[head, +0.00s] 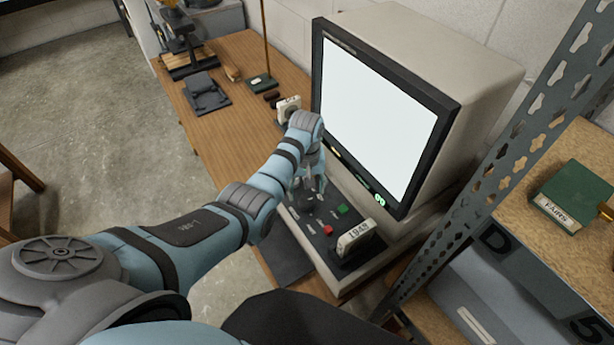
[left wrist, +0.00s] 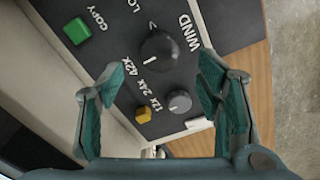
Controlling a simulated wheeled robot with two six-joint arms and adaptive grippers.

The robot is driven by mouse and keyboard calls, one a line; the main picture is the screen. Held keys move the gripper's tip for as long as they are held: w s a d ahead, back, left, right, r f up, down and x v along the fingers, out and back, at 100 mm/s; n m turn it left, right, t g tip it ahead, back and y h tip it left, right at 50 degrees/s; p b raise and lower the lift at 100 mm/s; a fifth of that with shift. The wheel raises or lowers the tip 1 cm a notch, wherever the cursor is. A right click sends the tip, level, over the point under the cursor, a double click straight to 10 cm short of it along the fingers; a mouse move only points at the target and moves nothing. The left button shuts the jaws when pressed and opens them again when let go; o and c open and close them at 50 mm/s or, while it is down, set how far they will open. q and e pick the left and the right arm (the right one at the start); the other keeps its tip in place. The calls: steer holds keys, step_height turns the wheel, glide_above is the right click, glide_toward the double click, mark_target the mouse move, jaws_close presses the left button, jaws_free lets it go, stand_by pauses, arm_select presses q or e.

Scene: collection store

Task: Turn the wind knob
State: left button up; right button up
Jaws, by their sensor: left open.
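The wind knob (left wrist: 158,52) is a round black knob with a white pointer line. It sits on the dark control panel beside the printed word WIND in the left wrist view. My left gripper (left wrist: 161,72) is open, one finger on each side of the picture, with the knob just beyond the fingertips and between their lines. I cannot tell whether the fingers touch it. In the head view the left gripper (head: 312,184) points down over the panel (head: 318,248) in front of the monitor, and partly hides the knobs. My right gripper does not show.
A smaller grey knob (left wrist: 180,102), a yellow button (left wrist: 143,115) and a green button (left wrist: 77,31) lie near. A red button (head: 328,230) and a 1948 card (head: 355,238) are on the panel. The big monitor (head: 380,120) stands behind; a metal shelf post (head: 500,150) is right.

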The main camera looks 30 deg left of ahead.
mark_target(306, 201)
arm_select(q)
step_height(306, 201, up, 7)
steer(key=shift+s+f, duration=0.1)
stand_by(0.4)
